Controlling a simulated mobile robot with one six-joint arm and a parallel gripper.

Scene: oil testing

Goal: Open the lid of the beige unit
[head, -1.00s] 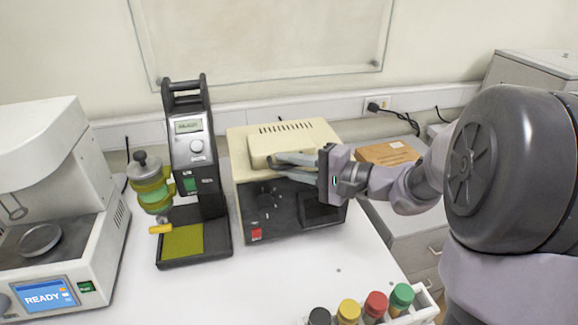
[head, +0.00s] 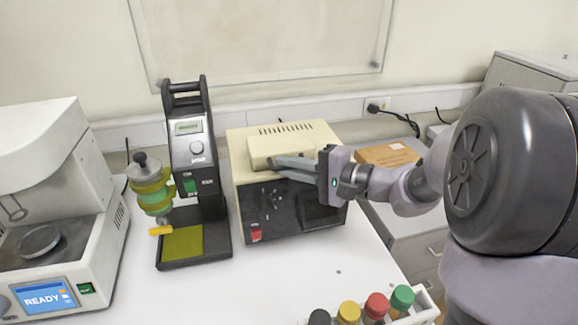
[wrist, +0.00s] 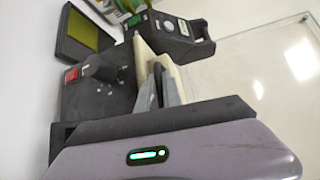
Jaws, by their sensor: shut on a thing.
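The beige unit (head: 322,131) stands on the white table in the head view, with a vented beige top and a black front panel. Its beige lid (head: 268,149) is a raised block on the top and looks down. My gripper (head: 272,163) reaches in from the right, its fingers shut on the lid's front edge. In the wrist view my gripper (wrist: 157,72) has its fingertips close together against the beige lid (wrist: 143,50). The exact contact is partly hidden by the fingers.
A black device (head: 192,150) with a green-banded vessel stands just left of the unit. A white instrument (head: 100,240) is at far left. A rack with several coloured caps (head: 375,305) is at the front right. A brown box (head: 388,154) lies behind my wrist.

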